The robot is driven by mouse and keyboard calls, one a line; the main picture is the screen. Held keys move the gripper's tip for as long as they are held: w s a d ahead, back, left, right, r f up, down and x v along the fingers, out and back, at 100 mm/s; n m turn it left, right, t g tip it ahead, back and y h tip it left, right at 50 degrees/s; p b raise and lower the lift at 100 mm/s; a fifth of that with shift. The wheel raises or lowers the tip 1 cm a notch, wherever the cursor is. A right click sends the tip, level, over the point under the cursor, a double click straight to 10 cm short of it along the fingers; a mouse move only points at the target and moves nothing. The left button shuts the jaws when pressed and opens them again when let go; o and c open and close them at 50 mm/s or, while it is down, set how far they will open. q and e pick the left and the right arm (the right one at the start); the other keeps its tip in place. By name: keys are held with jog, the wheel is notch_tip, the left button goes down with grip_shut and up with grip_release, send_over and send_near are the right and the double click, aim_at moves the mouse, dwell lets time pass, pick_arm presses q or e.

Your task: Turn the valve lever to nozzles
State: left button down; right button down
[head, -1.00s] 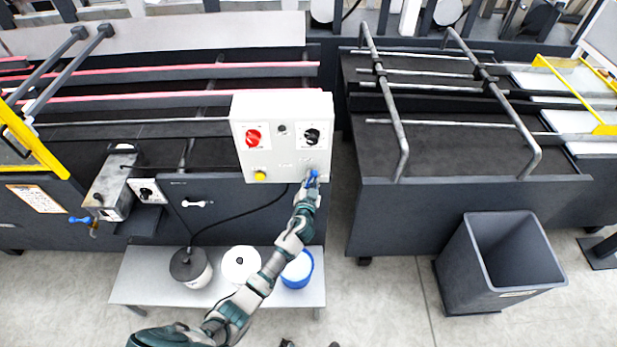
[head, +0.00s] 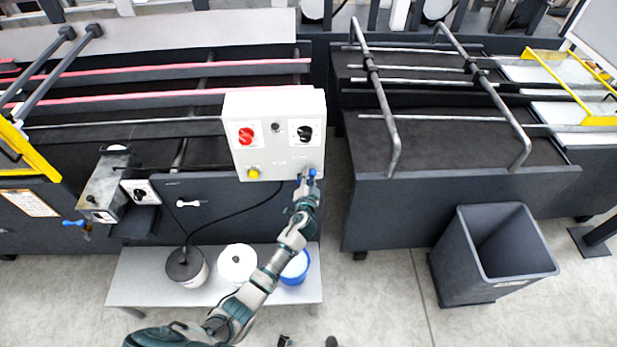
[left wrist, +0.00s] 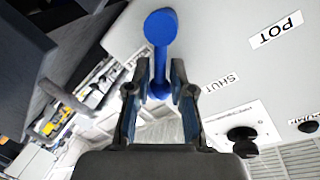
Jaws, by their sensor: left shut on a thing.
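The blue valve lever (left wrist: 160,30) is on the white control box (head: 275,105), at its lower right corner. In the left wrist view it runs from a round end at the top down between the fingers. A "POT" label (left wrist: 276,30) and a "SHUT" label (left wrist: 222,84) are on the panel to its right; no nozzles label is readable. My left gripper (head: 307,177) is at the lever, and its fingers (left wrist: 160,92) are shut on it from both sides. In the head view the gripper hides most of the lever.
The box carries a red knob (head: 245,135), a black knob (head: 305,133) and a yellow button (head: 253,173). Another blue handle (head: 73,223) is at the far left. A low bench (head: 135,285) holds containers below. A grey bin (head: 450,270) stands right on open floor.

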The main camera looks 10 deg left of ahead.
pick_arm(q)
jog(key=shift+d, duration=0.15)
jog(key=c, duration=1)
grip_release()
jog(key=shift+w+d, duration=0.1)
jog(key=s, duration=0.4)
jog(key=s+d+r, duration=0.1)
jog(key=s, duration=0.6)
jog(key=shift+s+d+r, duration=0.3)
jog(key=shift+s+d, duration=0.05)
jog(key=shift+s, duration=0.05)
